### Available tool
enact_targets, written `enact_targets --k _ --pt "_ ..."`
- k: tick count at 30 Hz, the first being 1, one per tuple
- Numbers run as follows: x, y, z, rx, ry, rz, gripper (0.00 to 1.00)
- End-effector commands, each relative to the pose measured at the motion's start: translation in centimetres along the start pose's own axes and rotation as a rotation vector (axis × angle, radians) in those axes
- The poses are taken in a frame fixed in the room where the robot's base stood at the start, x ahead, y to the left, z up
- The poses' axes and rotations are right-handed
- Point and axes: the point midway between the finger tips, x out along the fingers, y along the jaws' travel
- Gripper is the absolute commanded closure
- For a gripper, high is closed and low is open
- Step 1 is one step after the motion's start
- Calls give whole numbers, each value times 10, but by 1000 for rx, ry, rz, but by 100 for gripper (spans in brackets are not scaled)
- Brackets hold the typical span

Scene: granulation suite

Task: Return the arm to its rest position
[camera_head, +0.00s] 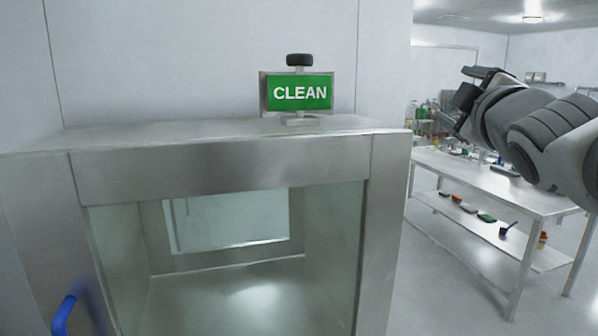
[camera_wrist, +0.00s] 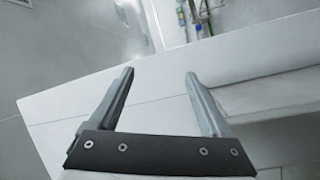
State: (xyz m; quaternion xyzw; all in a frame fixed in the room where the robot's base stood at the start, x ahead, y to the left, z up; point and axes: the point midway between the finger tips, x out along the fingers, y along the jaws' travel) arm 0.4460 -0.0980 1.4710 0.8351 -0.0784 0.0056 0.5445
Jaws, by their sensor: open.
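My gripper (camera_wrist: 160,78) is open and empty in the wrist view, its two grey fingers spread apart. Behind the fingers is a pale, flat surface with a long edge; I cannot tell for certain what it is. In the head view my arm reaches in from the right edge, raised in front of the bench, with its dark end (camera_head: 468,98) pointing left. The fingers are hard to make out there.
A steel pass-through cabinet (camera_head: 225,170) with a glazed, empty chamber fills the left. A green CLEAN sign (camera_head: 300,93) stands on top. A blue handle (camera_head: 64,314) is at lower left. A white bench (camera_head: 490,184) with bottles and small items stands at right.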

Motion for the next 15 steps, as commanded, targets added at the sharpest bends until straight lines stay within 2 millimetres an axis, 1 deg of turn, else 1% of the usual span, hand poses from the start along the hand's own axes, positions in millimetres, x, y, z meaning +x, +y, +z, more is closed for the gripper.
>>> enact_targets --k 1,2,3,5,6,8,9,11,12,15 --pt "-10 -21 9 100 -63 -62 18" --pt "-17 -36 15 162 -104 -101 18" --pt "-27 -56 22 241 -161 -154 18" --pt "-44 -87 32 357 -250 -233 18" --pt "-58 -109 38 431 -311 -287 18" --pt "-81 -142 45 537 -408 -369 18" --pt "-98 -163 48 602 -472 -423 18" --pt "-124 -193 51 692 -570 -500 18" --pt "-142 -212 52 745 -635 -549 18" --pt "-184 -249 52 845 -777 -650 18"
